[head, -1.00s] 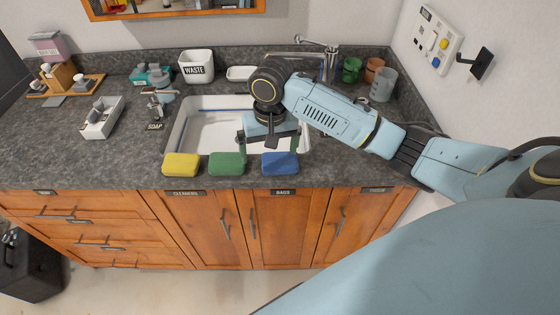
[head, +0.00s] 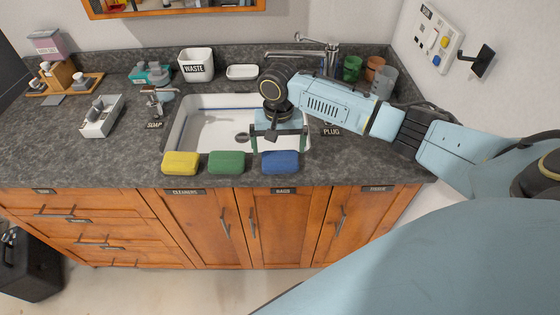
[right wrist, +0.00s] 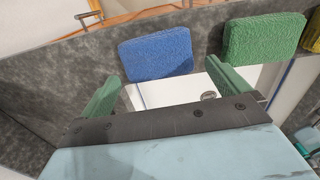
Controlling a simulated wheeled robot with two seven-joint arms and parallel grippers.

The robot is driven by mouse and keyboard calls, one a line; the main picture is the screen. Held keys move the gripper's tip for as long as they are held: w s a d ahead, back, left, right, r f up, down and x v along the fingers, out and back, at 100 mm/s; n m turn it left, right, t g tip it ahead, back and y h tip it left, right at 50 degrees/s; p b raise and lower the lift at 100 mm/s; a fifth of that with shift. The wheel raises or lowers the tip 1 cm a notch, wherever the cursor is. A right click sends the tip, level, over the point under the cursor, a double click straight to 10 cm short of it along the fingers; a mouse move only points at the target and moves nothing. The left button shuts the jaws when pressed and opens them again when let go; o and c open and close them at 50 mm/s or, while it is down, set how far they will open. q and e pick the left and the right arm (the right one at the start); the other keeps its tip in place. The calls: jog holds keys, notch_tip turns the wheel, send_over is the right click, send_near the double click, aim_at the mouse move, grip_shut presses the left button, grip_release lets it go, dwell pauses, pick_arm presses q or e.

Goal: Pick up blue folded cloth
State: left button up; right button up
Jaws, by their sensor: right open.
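The blue folded cloth (head: 280,162) lies on the counter's front strip, before the sink, at the right end of a row of three. It also shows in the right wrist view (right wrist: 156,54), ahead of the fingers and nearly between their lines. My right gripper (head: 279,146) is open and empty, just behind and above the blue cloth, over the sink's front edge. Its green fingertips show on both sides in the right wrist view (right wrist: 166,90). I see no contact with the cloth. My left gripper is not in view.
A green cloth (head: 227,162) and a yellow one (head: 181,163) lie left of the blue one. The white sink (head: 205,128) is behind them. A faucet (head: 331,62) and cups (head: 352,70) stand at the back right. The counter right of the blue cloth is clear.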

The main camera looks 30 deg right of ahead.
aim_at(280, 158)
jog(key=f, duration=0.4)
jog(key=shift+s+f, duration=0.15)
jog(key=shift+s, duration=0.15)
jog(key=shift+c, duration=0.4)
jog(key=c, duration=0.7)
notch_tip(280, 158, up, 10)
jog(key=shift+r+p, duration=0.1)
jog(key=shift+p, duration=0.2)
